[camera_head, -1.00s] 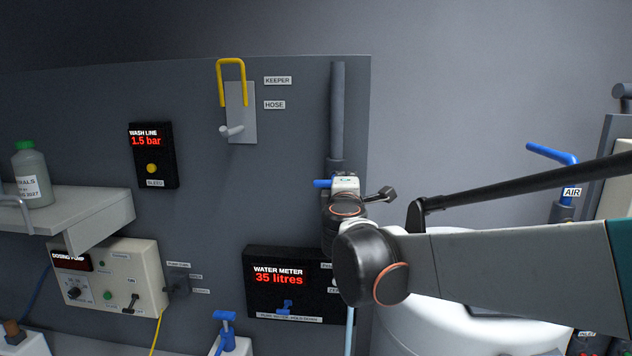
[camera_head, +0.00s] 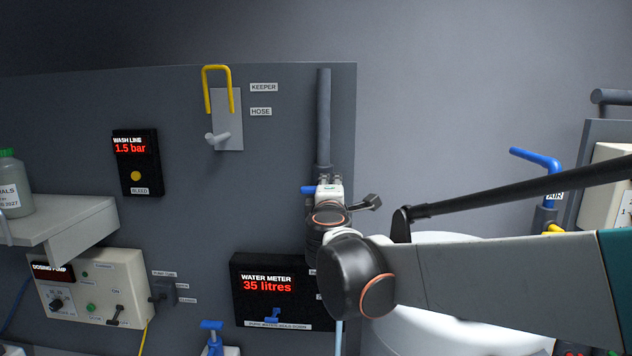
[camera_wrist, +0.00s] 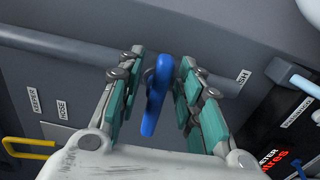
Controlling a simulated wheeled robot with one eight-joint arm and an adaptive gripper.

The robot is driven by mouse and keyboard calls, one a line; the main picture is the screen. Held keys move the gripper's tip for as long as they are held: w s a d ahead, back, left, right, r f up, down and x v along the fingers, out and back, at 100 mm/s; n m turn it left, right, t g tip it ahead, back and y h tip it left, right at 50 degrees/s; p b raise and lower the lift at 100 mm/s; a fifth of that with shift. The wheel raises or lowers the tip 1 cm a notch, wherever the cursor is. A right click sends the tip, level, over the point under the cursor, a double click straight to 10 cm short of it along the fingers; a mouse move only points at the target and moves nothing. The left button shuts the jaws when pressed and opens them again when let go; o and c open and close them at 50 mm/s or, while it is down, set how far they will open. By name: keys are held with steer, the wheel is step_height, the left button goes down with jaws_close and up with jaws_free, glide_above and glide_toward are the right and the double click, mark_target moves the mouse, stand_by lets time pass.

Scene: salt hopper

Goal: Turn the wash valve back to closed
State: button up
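The wash valve's blue lever (camera_wrist: 157,97) lies between the two fingers of my gripper (camera_wrist: 160,75) in the wrist view. It stands crosswise to the grey pipe (camera_wrist: 75,48). The fingers are apart, one on each side of the lever, with narrow gaps showing; I see no clear grip. In the head view, a bit of the blue lever (camera_head: 308,189) sticks out left of my gripper (camera_head: 328,190), at the foot of the vertical pipe (camera_head: 323,118). My gripper hides the valve body there.
The wash line display (camera_head: 131,147) reads 1.5 bar. The water meter (camera_head: 266,283) reads 35 litres, below my gripper. A yellow keeper (camera_head: 217,68) hangs up left. A white tank (camera_head: 440,320) stands behind my arm. A blue air lever (camera_head: 535,158) is at right.

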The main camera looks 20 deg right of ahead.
steer(key=shift+v, duration=5.7)
steer(key=s+d+f+m+g+b, duration=0.25)
steer(key=f+b, duration=0.25)
steer(key=f, duration=0.4)
steer(key=s+d+f+m+g+b, duration=0.2)
steer(key=s+d+f+m+b, duration=0.15)
steer(key=f, duration=0.45)
steer(key=s+d+f+m+g+b, duration=0.2)
steer(key=s+f+m+b, duration=0.15)
steer(key=f+b, duration=0.4)
steer(key=s+a+f+m+g+y+b, duration=0.2)
steer(key=s+f+b, duration=0.3)
steer(key=f, duration=0.7)
steer(key=s+a+f+m+g+y+b, duration=0.1)
steer(key=s+a+f+m+y+b, duration=0.2)
steer(key=s+f, duration=0.4)
step_height(320, 180, down, 6)
steer(key=a+b, duration=0.1)
steer(key=b, duration=0.1)
steer(key=shift+s+a+g+y+b, duration=0.25)
steer(key=shift+s+g+y+b, duration=0.05)
steer(key=shift+g+b, duration=0.1)
steer(key=shift+r, duration=0.1)
